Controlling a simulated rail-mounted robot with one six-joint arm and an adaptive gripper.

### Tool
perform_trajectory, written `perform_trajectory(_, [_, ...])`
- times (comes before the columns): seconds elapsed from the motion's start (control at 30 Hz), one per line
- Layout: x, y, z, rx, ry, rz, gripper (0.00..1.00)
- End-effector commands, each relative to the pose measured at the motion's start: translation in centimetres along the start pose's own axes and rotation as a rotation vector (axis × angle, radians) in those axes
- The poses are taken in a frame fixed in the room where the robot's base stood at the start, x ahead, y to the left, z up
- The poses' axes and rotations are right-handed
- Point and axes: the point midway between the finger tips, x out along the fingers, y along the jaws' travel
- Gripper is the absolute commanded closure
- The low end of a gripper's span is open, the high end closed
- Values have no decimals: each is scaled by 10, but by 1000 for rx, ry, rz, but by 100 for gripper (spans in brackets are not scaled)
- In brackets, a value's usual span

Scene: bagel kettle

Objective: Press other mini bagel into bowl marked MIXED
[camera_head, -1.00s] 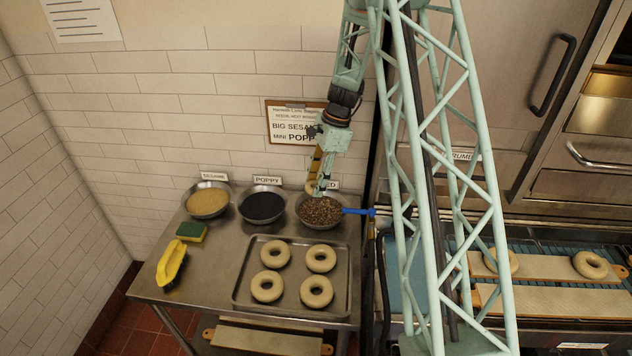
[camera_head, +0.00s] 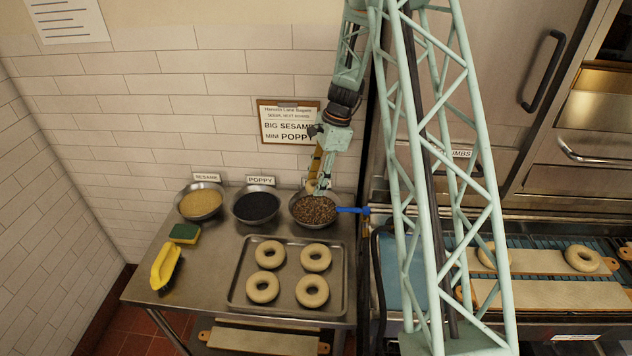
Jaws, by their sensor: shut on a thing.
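The bowl with mixed seeds (camera_head: 315,211) stands at the right end of the row of bowls, at the back of the steel table. Its label is hidden behind my gripper now. My gripper (camera_head: 319,188) points down at the back part of this bowl. It is shut on a small tan piece, which looks like the mini bagel (camera_head: 311,186), mostly hidden by the fingers. The piece is at or just above the bowl's back rim; I cannot tell whether it touches the seeds.
The sesame bowl (camera_head: 201,203) and poppy bowl (camera_head: 256,207) stand to the left. A blue handle (camera_head: 352,210) sticks out right of the mixed bowl. A tray (camera_head: 236,290) with several bagels lies in front. A sponge (camera_head: 185,233) and yellow brush (camera_head: 165,267) lie at left.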

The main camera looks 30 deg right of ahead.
Motion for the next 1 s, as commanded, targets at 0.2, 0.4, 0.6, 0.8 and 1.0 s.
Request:
perform_trajectory(0.2, [15,0,-4,0,0,1,72])
perform_trajectory(0.4, [29,0,-8,1,0,1,72])
perform_trajectory(0.6, [43,0,-12,1,-1,1,72])
perform_trajectory(0.8, [56,0,-16,1,0,1,72])
perform_trajectory(1.0, [70,0,-20,0,0,1,72])
